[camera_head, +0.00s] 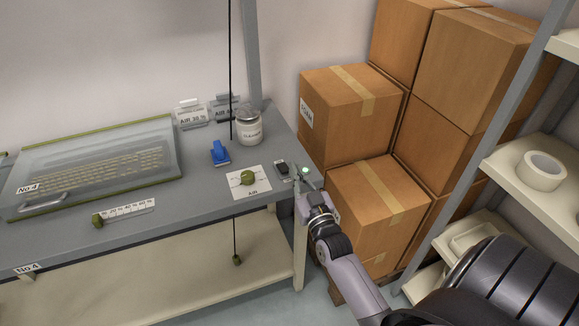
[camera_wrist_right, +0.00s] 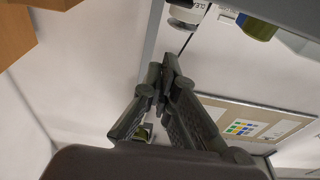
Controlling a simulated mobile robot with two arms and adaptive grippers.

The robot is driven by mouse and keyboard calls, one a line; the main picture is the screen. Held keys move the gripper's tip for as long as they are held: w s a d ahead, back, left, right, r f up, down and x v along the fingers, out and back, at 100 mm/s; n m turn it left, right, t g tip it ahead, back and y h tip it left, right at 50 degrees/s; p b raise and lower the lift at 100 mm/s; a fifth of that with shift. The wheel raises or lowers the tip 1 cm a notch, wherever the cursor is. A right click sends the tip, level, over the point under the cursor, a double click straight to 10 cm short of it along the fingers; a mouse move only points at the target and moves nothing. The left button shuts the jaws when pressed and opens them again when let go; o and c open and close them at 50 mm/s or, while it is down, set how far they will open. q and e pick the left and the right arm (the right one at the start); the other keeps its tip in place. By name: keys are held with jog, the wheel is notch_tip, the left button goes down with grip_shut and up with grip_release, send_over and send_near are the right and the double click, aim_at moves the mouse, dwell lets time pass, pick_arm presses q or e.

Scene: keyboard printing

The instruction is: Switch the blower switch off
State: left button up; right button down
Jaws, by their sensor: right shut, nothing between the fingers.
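A small dark switch box (camera_head: 282,169) sits at the right end of the grey bench, beside the white AIR plate. I take it for the blower switch; its position is too small to read. A lit green spot (camera_head: 304,170) shows just right of it, at my gripper's tip. My right gripper (camera_head: 302,176) is at the bench's right edge, close to the switch box; I cannot tell whether it touches. In the right wrist view its fingers (camera_wrist_right: 163,72) are shut with nothing between them. The switch is not clearly visible there. My left gripper is not in view.
The AIR plate (camera_head: 258,191) with its green knob, a blue clamp-like piece (camera_head: 220,153) and a white-labelled jar (camera_head: 250,127) stand left of the switch. A clear-covered keyboard case (camera_head: 90,180) lies farther left. Cardboard boxes (camera_head: 375,200) stack close right of the bench.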

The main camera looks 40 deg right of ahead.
jog(key=r, duration=0.1)
send_over(283, 168)
jog(key=s, duration=0.3)
jog(key=shift+w+p, duration=0.1)
jog(key=shift+p, duration=0.35)
notch_tip(283, 168, down, 3)
jog(key=shift+f, duration=0.1)
jog(key=shift+s+f, duration=0.25)
jog(key=shift+f, duration=0.2)
